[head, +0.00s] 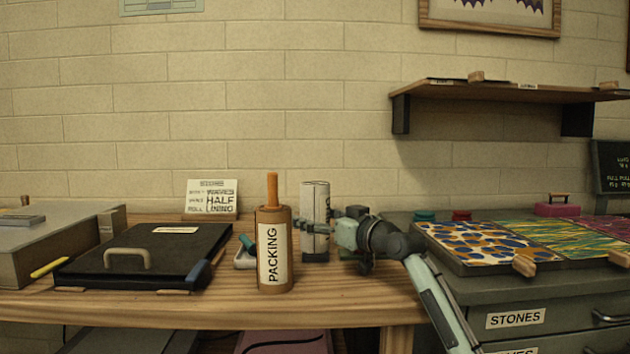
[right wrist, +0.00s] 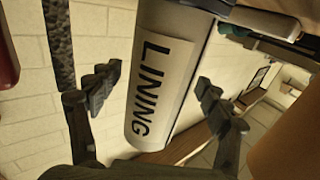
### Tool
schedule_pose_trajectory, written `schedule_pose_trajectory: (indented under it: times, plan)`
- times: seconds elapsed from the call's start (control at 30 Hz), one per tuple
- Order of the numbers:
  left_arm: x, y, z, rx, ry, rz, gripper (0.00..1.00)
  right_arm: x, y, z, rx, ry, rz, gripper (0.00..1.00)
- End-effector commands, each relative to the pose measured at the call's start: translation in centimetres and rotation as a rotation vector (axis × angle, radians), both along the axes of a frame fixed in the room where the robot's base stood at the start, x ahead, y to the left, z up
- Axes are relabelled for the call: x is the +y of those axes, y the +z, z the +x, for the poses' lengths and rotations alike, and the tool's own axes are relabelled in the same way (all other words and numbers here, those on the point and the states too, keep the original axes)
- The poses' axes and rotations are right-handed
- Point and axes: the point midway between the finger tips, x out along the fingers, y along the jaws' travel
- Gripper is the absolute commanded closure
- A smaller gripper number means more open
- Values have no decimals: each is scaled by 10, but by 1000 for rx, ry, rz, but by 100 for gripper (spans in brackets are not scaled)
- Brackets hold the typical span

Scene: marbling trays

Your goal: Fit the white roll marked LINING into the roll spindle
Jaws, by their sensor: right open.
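The white roll marked LINING (head: 315,194) stands upright at the middle of the bench, its lower part darker. In the right wrist view the LINING roll (right wrist: 160,85) fills the space between the two fingers, its label facing the camera. My right gripper (head: 322,228) is open at about the roll's mid-height. In the right wrist view, gaps show between the roll and both fingers of this gripper (right wrist: 155,94). A wooden rod (head: 272,188) sticks up from a brown roll marked PACKING (head: 273,262); I cannot tell whether this is the roll spindle. My left gripper is not in view.
A black flat case (head: 150,240) with a handle lies left of the brown roll. A small card (head: 211,196) stands behind. Marbled trays (head: 475,242) sit at the right on grey drawers marked STONES (head: 515,318). A wall shelf (head: 510,92) hangs above them.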

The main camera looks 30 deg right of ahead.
Motion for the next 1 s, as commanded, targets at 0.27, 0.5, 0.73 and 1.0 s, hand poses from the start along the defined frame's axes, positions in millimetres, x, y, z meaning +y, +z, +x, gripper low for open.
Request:
schedule_pose_trajectory:
  times: [0.27, 0.5, 0.73, 1.0]
  plan:
    - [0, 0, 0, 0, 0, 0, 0, -2, -4, -17, 7, 0, -1, 22]
    - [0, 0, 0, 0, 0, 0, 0, -7, -4, -68, 8, -1, -2, 22]
    - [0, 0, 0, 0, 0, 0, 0, -11, -3, -107, 7, -1, 0, 22]
    - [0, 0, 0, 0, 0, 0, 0, -13, -2, -120, 4, 0, 1, 22]
